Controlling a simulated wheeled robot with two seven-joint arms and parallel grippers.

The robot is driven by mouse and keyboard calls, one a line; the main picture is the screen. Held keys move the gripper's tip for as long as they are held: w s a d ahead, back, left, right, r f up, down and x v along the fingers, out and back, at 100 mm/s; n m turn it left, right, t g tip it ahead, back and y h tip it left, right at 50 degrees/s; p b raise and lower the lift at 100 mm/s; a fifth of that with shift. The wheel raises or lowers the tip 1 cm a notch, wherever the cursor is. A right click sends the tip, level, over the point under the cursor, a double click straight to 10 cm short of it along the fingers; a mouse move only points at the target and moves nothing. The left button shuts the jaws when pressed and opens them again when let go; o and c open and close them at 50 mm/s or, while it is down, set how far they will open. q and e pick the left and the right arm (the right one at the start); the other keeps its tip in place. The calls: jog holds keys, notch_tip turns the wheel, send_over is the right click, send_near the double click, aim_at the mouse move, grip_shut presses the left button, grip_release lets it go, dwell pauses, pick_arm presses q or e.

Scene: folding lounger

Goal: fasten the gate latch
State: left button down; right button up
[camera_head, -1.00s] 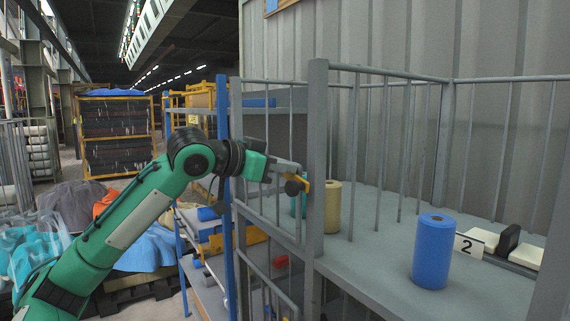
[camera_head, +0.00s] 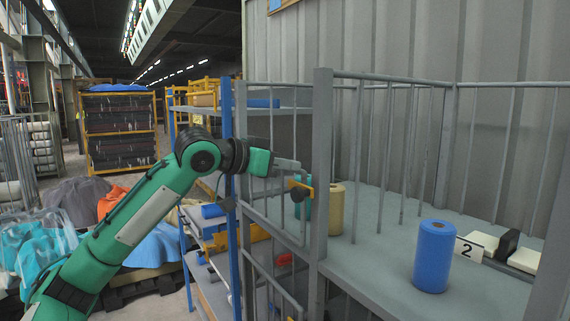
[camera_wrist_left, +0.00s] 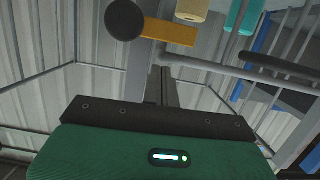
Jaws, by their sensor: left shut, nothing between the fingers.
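The gate latch is an orange bar (camera_head: 304,186) with a round dark knob (camera_head: 297,194), beside the grey post (camera_head: 321,160) of the barred gate (camera_head: 275,220). In the left wrist view the orange bar (camera_wrist_left: 170,33) and dark knob (camera_wrist_left: 124,20) show beyond the fingers. Whether the bar sits in a catch cannot be told. My right gripper is not in view.
A tan roll (camera_head: 336,210) and teal roll (camera_head: 303,205) stand behind the bars. A blue upright (camera_head: 229,150) and shelving lie close behind my arm.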

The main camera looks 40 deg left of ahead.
pick_arm(q)
jog(key=r+b+v, duration=0.1)
jog(key=b+v, duration=0.2)
jog(key=v, duration=0.7)
jog(key=shift+r, duration=0.4)
